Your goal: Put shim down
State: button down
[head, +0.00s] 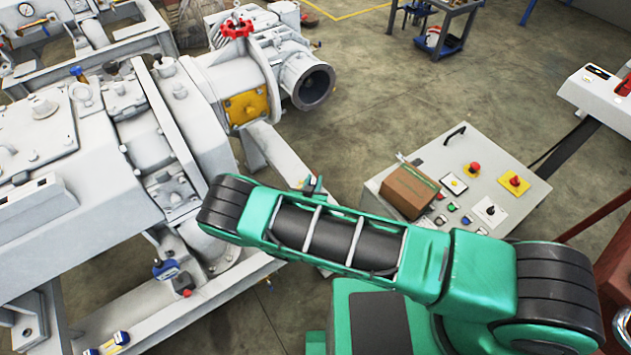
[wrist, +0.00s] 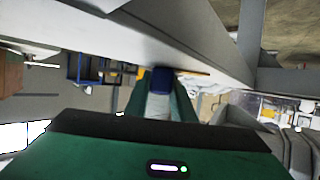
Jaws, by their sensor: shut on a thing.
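In the wrist view, my gripper (wrist: 159,97) points away from the camera with its two green fingers close together. Between them is a small piece with a dark blue end (wrist: 162,78) and a pale lower part, which I take to be the shim, though its full shape is hidden. Its far end is close to a pale grey beam; I cannot tell if they touch. In the head view my green arm reaches left towards the grey machine (head: 130,120), and the gripper and held piece are hidden.
A control box (head: 490,180) with buttons carries a brown box (head: 409,191) on its top, right of the machine. A round pipe flange (head: 314,86) and a red handwheel (head: 236,28) stand out from the machine. Grey frame beams (head: 285,165) run beside my arm. Floor is open behind.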

jog(key=c, duration=1.5)
grip_release()
jog(key=shift+f, duration=0.1)
jog(key=v, duration=1.2)
